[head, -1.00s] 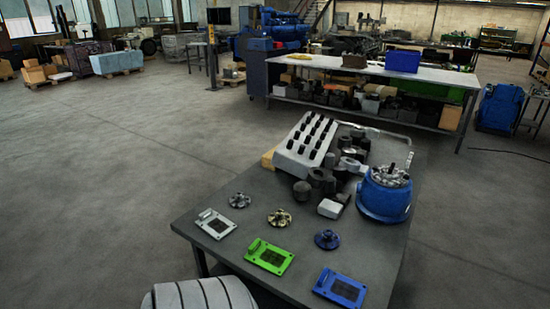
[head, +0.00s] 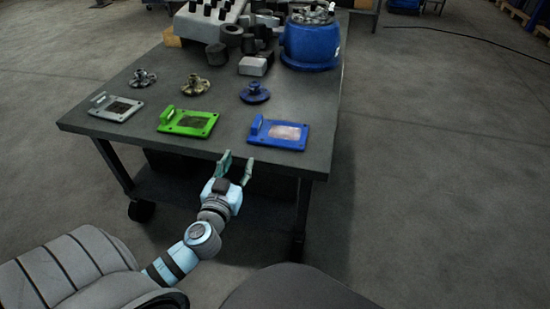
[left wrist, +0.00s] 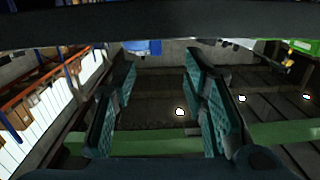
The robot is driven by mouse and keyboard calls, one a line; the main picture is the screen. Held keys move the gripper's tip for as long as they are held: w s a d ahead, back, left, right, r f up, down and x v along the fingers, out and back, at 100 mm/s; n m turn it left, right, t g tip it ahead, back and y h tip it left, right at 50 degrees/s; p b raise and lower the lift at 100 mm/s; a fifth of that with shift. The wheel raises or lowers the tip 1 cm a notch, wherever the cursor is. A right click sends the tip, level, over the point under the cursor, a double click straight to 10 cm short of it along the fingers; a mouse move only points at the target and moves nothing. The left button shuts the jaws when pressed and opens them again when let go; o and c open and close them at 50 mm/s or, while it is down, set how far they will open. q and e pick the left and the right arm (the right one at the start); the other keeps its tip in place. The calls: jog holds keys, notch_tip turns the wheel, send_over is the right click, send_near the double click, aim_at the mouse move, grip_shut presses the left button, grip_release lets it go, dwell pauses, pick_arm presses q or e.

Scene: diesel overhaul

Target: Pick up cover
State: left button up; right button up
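Three flat rectangular plates with raised handles, which look like covers, lie in a row near the table's front edge in the head view: a grey one (head: 117,108), a green one (head: 188,123) and a blue one (head: 279,134). Behind them stand three round flanged parts: silver (head: 142,78), brass-coloured (head: 195,85) and blue (head: 254,92). My left gripper (head: 237,164) is open and empty at the front edge, just in front of the gap between the green and blue plates. Its spread fingers (left wrist: 165,100) also show in the left wrist view. My right gripper is out of view.
The dark table (head: 225,154) carries a blue round housing (head: 309,46), a grey block with black pegs (head: 208,22) and several dark cylinders at the back. Open floor (head: 440,150) lies to the right.

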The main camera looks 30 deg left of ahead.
aim_at(254, 128)
pick_arm(q)
jog(key=shift+t, duration=0.3)
jog(key=x, duration=0.4)
jog(key=r+x, duration=0.1)
jog(key=x, duration=0.9)
jog(key=shift+w+d+r, duration=0.15)
jog(key=shift+w+r, duration=0.2)
jog(key=shift+s, duration=0.1)
grip_shut()
jog(key=shift+r, duration=0.1)
